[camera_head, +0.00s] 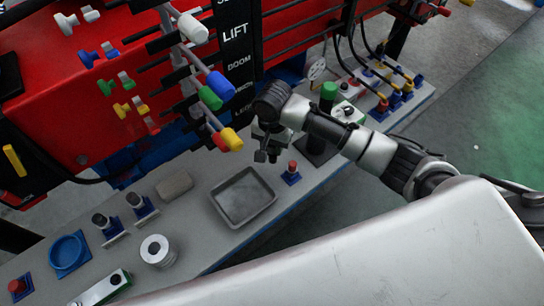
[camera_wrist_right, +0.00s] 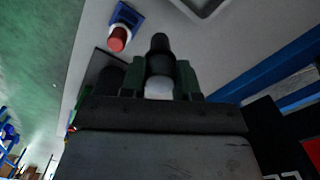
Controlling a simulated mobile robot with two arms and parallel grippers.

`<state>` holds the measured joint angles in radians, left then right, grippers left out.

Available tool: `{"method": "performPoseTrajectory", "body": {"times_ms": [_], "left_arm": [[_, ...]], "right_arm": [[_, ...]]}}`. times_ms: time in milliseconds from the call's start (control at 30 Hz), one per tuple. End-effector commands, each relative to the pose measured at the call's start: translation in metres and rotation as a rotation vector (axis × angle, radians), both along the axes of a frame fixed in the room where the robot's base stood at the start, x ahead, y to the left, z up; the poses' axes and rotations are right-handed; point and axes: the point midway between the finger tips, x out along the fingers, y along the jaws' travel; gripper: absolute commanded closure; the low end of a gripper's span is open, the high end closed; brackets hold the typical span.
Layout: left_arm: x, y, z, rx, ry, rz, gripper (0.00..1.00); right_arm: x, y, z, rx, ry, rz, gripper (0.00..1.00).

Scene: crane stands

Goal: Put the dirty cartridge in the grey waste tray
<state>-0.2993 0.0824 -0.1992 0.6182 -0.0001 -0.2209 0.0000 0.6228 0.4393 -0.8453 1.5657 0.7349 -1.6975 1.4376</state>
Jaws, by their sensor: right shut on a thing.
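The grey waste tray (camera_head: 222,212) lies on the bench and looks empty; its rim shows at the top of the right wrist view (camera_wrist_right: 205,12). My right gripper (camera_head: 269,146) is above the bench, just beyond the tray's upper right corner. In the right wrist view its fingers (camera_wrist_right: 160,78) are shut on a small cylinder with a dark end and a pale middle, which I take for the dirty cartridge (camera_wrist_right: 159,62). The cartridge is apart from the tray and is mostly hidden by the gripper in the head view. My left gripper is not in view.
A red button on a blue base (camera_head: 291,173) stands right of the tray. Left are a grey block (camera_head: 174,185), two dark cylinders in holders (camera_head: 135,201), a blue round dish (camera_head: 68,253) and a white ring-shaped part (camera_head: 156,250). Levers with coloured knobs (camera_head: 215,92) overhang the bench.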

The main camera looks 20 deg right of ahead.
Motion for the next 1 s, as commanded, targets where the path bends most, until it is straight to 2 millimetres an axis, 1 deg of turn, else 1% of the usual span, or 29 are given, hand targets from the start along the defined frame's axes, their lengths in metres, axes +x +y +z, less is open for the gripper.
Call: {"method": "performPoseTrajectory", "body": {"times_ms": [33,133,267,400,500,900,933,1000], "left_arm": [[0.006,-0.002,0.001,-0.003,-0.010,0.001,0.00],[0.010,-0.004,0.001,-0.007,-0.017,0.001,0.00],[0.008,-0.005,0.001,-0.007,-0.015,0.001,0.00],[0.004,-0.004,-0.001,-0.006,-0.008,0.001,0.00],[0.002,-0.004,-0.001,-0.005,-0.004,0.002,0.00],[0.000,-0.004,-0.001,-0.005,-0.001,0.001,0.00],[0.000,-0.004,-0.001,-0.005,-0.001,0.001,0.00],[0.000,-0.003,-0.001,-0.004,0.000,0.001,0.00]], "right_arm": [[-0.001,0.000,-0.008,-0.001,0.001,0.000,0.96],[0.000,0.001,-0.017,0.001,-0.001,0.001,0.96],[0.000,0.000,-0.029,0.000,0.000,0.000,0.96],[0.000,0.001,-0.051,0.000,0.001,0.001,0.96],[0.000,0.001,-0.062,0.001,-0.001,0.001,0.96],[0.000,0.001,-0.067,0.002,-0.001,0.001,0.96],[0.000,0.000,-0.067,0.001,-0.001,0.001,0.68],[0.000,0.000,-0.067,0.001,-0.001,0.001,0.57]]}}
